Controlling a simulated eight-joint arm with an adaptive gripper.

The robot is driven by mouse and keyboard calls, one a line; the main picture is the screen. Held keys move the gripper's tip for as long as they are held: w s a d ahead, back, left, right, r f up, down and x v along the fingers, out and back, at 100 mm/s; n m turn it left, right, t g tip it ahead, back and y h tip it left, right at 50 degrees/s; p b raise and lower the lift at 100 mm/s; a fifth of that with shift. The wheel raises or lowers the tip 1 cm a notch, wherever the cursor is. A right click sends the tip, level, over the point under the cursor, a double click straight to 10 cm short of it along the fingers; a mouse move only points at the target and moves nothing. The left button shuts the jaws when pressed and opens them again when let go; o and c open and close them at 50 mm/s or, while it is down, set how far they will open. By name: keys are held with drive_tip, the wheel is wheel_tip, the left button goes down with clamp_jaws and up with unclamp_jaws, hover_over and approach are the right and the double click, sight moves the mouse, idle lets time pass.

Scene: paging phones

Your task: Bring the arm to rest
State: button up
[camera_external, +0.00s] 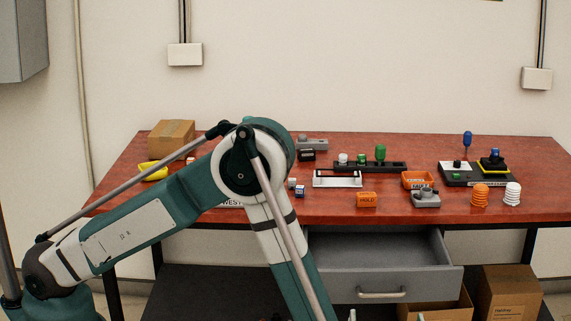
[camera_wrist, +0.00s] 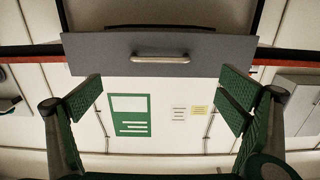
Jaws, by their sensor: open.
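My arm (camera_external: 150,215) stands at the left in the external view, bent at the elbow, with its forearm running down past the bottom edge in front of the table. My gripper (camera_wrist: 163,95) is open and empty in the wrist view, its two green pads wide apart. The grey drawer (camera_external: 400,275) under the table is pulled out. Its front and handle also show beyond the fingertips in the wrist view (camera_wrist: 160,59). The gripper is apart from the handle. In the external view the gripper is mostly cut off by the bottom edge.
The red table (camera_external: 420,210) carries a cardboard box (camera_external: 171,137), a black rack (camera_external: 370,166), orange bins, a grey device (camera_external: 426,198) and orange (camera_external: 480,195) and white (camera_external: 512,194) coils. Cardboard boxes (camera_external: 508,292) stand below, right of the drawer. The elbow hides part of the tabletop.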

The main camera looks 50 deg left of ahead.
drive_tip(key=w+a+r+m+g+h+p, duration=0.15)
drive_tip(key=w+a+r, duration=0.25)
drive_tip(key=a+r, duration=0.55)
drive_tip(key=w+a+r+m+g+h, duration=0.2)
drive_tip(key=w+a+r+m+g, duration=0.15)
drive_tip(key=a+r, duration=0.6)
drive_tip(key=s+a+r+m+g+h, duration=0.1)
drive_tip(key=s+a+r+h, duration=0.15)
drive_tip(key=a, duration=0.55)
drive_tip(key=s+a+r+m+h, duration=0.1)
drive_tip(key=s+a, duration=0.3)
drive_tip(key=a, duration=0.4)
drive_tip(key=s+a+r+h, duration=0.1)
drive_tip(key=s+a+h, duration=0.1)
drive_tip(key=s, duration=0.6)
drive_tip(key=s+a+r+m+h+p, duration=0.1)
drive_tip(key=s+a+r+h, duration=0.1)
drive_tip(key=s+a, duration=0.3)
drive_tip(key=s+a+r+m+h+p, duration=0.1)
drive_tip(key=s+a, duration=0.3)
drive_tip(key=s, duration=0.7)
drive_tip(key=shift+r+h, duration=0.4)
drive_tip(key=shift+r, duration=0.2)
